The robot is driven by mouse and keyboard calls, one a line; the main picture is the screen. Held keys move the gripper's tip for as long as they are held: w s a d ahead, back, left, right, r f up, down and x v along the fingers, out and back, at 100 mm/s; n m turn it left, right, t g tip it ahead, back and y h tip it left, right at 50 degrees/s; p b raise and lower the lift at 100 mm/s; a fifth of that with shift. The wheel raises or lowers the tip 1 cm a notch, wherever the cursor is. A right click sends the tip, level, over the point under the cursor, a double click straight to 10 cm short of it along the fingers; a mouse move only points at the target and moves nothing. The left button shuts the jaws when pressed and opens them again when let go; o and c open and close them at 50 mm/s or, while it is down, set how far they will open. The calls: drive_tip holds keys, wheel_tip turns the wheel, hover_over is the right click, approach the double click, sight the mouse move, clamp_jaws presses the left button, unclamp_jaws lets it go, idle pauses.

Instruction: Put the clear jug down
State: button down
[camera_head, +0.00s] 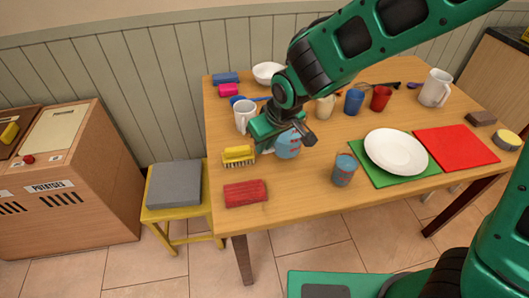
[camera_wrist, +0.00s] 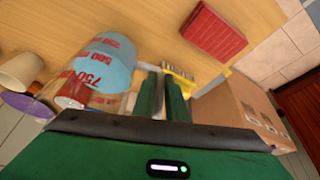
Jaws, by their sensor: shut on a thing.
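The clear jug (camera_head: 288,147) has red markings and looks bluish. It is at my gripper (camera_head: 281,132), over the middle-left part of the wooden table (camera_head: 300,185). The jug also shows in the wrist view (camera_wrist: 103,62), where red numbers 500 and 750 can be read. There it is just left of my gripper fingers (camera_wrist: 165,92), which are close together and shut on it, seemingly at its handle. The grasped part is mostly hidden by the fingers. I cannot tell whether the jug's base touches the table.
A yellow brush (camera_head: 238,155) and a white mug (camera_head: 245,117) are close left of the jug. A red block (camera_head: 246,193) lies near the front left edge. A bluish cup with red marks (camera_head: 344,170) and a white plate (camera_head: 396,152) stand right. Bare tabletop lies in front.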

drive_tip(key=shift+f, duration=1.95)
drive_tip(key=c, duration=1.8)
unclamp_jaws()
drive_tip(key=shift+f, duration=0.1)
drive_tip(key=shift+o, duration=0.2)
drive_tip(key=v, duration=1.2)
